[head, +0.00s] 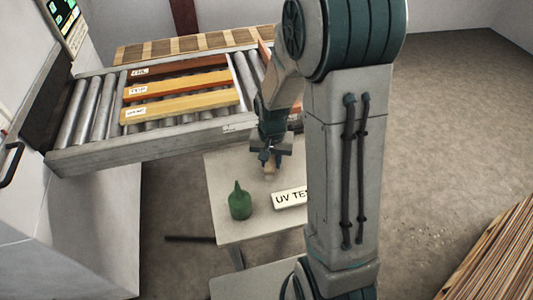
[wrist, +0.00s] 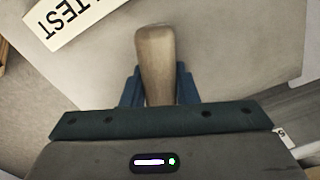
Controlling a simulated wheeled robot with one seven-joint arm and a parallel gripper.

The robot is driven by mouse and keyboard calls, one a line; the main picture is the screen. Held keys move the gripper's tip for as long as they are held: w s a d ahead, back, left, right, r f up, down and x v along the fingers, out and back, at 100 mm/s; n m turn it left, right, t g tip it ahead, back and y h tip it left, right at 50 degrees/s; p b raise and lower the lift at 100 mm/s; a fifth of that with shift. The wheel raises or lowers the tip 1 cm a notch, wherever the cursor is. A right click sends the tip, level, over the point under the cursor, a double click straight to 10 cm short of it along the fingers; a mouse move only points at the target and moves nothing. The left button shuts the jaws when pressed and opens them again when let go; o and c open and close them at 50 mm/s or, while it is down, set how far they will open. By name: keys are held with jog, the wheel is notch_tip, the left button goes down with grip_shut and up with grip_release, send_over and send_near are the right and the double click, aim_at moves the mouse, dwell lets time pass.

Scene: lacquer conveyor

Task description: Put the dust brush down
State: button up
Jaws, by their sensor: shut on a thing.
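My gripper (head: 269,158) is shut on the dust brush (wrist: 156,55). In the wrist view its rounded wooden handle stands up between the two blue fingers; the bristles are not visible. In the head view the brush (head: 270,174) is a small pale shape below the fingers, over the small grey table (head: 223,172). I cannot tell whether the brush touches the tabletop.
A green bottle (head: 240,204) stands on the table's left part. A "UV TEST" sign (head: 290,198) lies to the right, partly hidden by my arm. Behind, the roller conveyor (head: 150,157) carries labelled boards (head: 180,107). Bare tabletop shows around the brush.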

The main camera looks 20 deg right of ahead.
jog(key=shift+w+f+p, duration=0.1)
jog(key=shift+w+f, duration=0.4)
jog(key=shift+w, duration=0.25)
jog(key=shift+w+f+p, duration=0.1)
jog(key=shift+w+f, duration=0.45)
jog(key=shift+w, duration=0.25)
jog(key=shift+w+f+p, duration=0.1)
jog(key=shift+w+f, duration=0.4)
jog(key=shift+w, duration=0.25)
jog(key=o, duration=0.9)
jog(key=shift+r, duration=0.1)
